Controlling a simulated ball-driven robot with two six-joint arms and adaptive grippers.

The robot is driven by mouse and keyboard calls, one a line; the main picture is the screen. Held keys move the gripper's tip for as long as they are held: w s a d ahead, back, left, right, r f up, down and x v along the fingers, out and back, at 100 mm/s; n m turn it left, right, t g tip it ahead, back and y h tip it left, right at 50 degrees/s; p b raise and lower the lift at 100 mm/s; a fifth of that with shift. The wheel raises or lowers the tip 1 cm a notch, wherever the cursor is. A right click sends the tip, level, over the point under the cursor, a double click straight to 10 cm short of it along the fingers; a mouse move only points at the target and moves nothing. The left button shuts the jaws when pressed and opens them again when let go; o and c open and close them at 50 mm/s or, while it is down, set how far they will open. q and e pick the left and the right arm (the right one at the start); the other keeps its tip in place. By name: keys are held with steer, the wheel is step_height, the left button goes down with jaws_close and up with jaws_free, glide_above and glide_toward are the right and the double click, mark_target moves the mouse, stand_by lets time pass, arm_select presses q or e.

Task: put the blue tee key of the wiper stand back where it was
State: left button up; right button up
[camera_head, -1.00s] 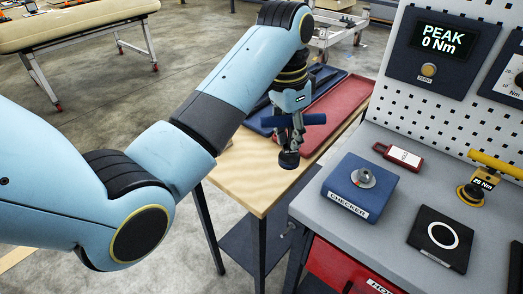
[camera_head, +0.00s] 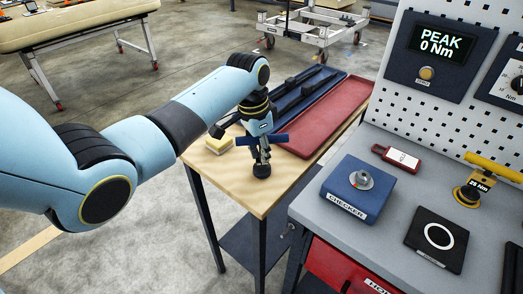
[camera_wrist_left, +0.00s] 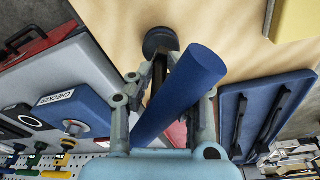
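My left gripper (camera_head: 262,150) is shut on the blue tee key (camera_head: 276,139) over the wooden table. The key's blue crossbar lies sideways between the fingers and its dark foot points down. In the left wrist view the blue crossbar (camera_wrist_left: 185,90) sits across the fingers of the gripper (camera_wrist_left: 163,75), with the round dark foot beyond over the wood. I cannot tell whether the foot touches the table. A blue tray (camera_head: 298,101) with black wiper-like arms lies behind the gripper. Which part is the wiper stand is not clear. My right gripper is not in view.
A red tray (camera_head: 325,115) lies beside the blue tray. A yellow block (camera_head: 219,145) sits on the table, left of the gripper. The grey bench (camera_head: 395,245) on the right carries a blue checker box (camera_head: 358,187), a yellow tee key (camera_head: 495,165) and a black pad (camera_head: 437,239).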

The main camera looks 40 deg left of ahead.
arm_select(q)
steer(key=o, duration=0.4)
steer(key=shift+f, duration=0.1)
steer(key=r, duration=0.8)
steer(key=s+a+r, duration=0.1)
steer(key=r, duration=0.3)
steer(key=shift+s, duration=0.1)
